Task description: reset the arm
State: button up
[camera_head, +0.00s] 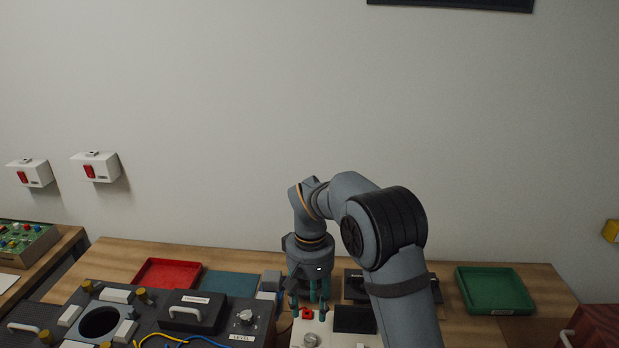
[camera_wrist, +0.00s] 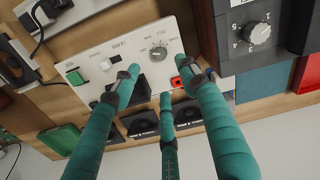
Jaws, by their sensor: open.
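My gripper (camera_head: 309,305) points down above the back part of the bench, its green fingers spread apart. In the wrist view my gripper (camera_wrist: 163,85) shows several green fingers with dark tips, open, with nothing between them. Below and beyond the fingertips is a white panel box (camera_wrist: 95,68) with a dial (camera_wrist: 158,56) and a red square part (camera_wrist: 182,82). The box also shows in the head view (camera_head: 318,330), partly hidden by my arm. Whether the fingertips touch it I cannot tell.
A dark console (camera_head: 150,315) with a round opening stands left of my gripper. A red tray (camera_head: 168,272), a blue mat (camera_head: 230,283) and a green tray (camera_head: 494,290) lie on the wooden bench (camera_head: 115,260). Two white wall boxes with red switches hang at left. Space above the bench is free.

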aim_at(310, 337)
notch_tip(310, 337, down, 11)
jog(key=shift+f, duration=0.2)
dwell(0.5)
